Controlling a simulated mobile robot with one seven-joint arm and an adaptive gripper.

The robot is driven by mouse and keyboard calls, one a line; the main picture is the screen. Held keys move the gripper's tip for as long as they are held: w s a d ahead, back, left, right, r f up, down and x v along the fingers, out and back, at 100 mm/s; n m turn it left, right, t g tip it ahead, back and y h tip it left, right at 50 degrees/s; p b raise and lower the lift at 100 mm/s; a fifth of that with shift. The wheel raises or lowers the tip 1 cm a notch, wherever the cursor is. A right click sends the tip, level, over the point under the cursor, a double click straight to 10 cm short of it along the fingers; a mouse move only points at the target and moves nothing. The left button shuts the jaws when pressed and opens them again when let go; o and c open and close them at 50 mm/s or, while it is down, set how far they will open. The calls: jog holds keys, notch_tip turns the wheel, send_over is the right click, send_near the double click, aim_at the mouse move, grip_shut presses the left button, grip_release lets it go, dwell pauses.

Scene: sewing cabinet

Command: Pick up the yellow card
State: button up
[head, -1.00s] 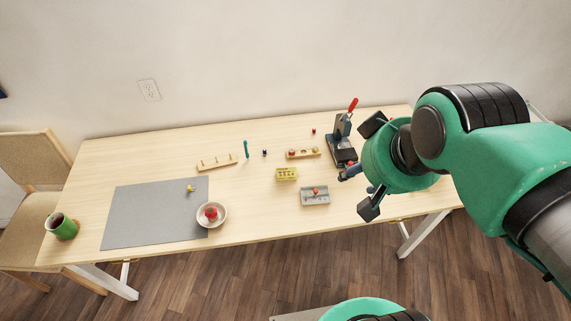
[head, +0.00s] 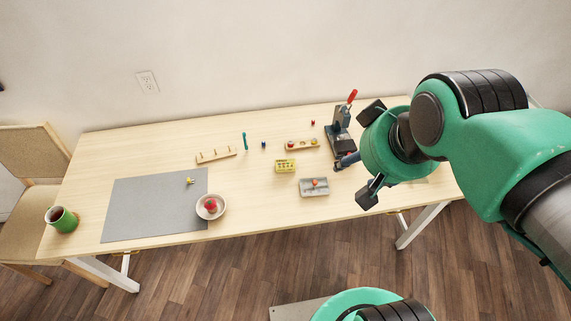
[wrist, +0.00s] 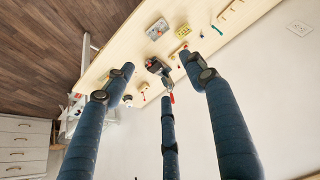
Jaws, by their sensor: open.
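The yellow card (head: 285,166) is a small yellow rectangle with dark marks, lying on the table right of its middle. It also shows in the wrist view (wrist: 183,31), near the top. My gripper (head: 362,157) hangs at the right part of the table, to the right of the card and apart from it. Its three blue fingers (wrist: 160,78) are spread open in the wrist view, with nothing between them.
A grey tray (head: 306,192) lies just in front of the card, and a wooden block with coloured pieces (head: 302,146) behind it. A dark press with a red handle (head: 340,130) stands near my gripper. A bowl (head: 222,206) and grey mat (head: 140,220) are left.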

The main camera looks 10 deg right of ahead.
jog(key=w+a+f+m+g, duration=0.2)
jog(key=w+m, duration=0.4)
jog(key=w, duration=0.9)
jog(key=m+g, duration=0.4)
jog(key=m, duration=0.9)
send_over(285, 162)
notch_tip(285, 162, down, 34)
jog(key=shift+r+p, duration=0.15)
jog(key=shift+p, duration=0.15)
jog(key=shift+d, duration=0.1)
jog(key=shift+f+b, duration=0.55)
jog(key=shift+f, duration=3.75)
jog(key=shift+f, duration=0.1)
